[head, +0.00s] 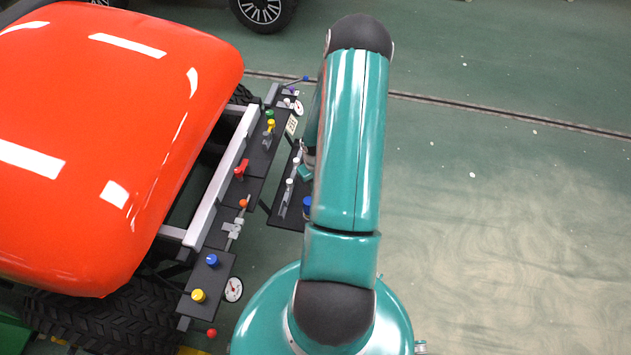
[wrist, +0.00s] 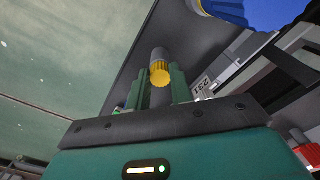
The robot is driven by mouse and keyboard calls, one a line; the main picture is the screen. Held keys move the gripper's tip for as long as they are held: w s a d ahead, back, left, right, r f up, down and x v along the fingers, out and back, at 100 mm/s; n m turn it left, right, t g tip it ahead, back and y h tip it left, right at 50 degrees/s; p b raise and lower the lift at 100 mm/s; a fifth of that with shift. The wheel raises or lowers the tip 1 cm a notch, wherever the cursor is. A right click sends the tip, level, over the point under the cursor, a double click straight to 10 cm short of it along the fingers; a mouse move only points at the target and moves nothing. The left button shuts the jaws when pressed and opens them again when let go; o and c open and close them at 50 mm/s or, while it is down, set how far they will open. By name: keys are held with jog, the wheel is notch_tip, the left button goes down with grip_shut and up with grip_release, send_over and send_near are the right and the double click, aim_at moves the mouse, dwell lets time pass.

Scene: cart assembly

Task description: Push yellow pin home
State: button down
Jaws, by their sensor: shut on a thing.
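In the wrist view, the yellow pin's ribbed yellow cap (wrist: 160,73) sits between the two green fingers of my gripper (wrist: 161,83). A grey cylinder runs on from the cap, away from the camera, toward a dark panel (wrist: 185,30). My gripper is shut on the pin. How deep the pin sits cannot be told from here. In the head view, my teal arm hides the gripper and the held pin, over the right side of a small dark panel (head: 285,212) beside the cart.
A big blue part (wrist: 255,8) is close at the wrist view's upper right. In the head view, a blue knob (head: 307,205), red lever (head: 241,169) and other coloured knobs line the cart's edge. The orange cart hood (head: 110,130) fills the left. Floor at right is clear.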

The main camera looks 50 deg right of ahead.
jog(key=shift+f, duration=0.1)
jog(key=c, duration=1.2)
grip_release()
jog(key=shift+o, duration=0.2)
notch_tip(320, 180, up, 14)
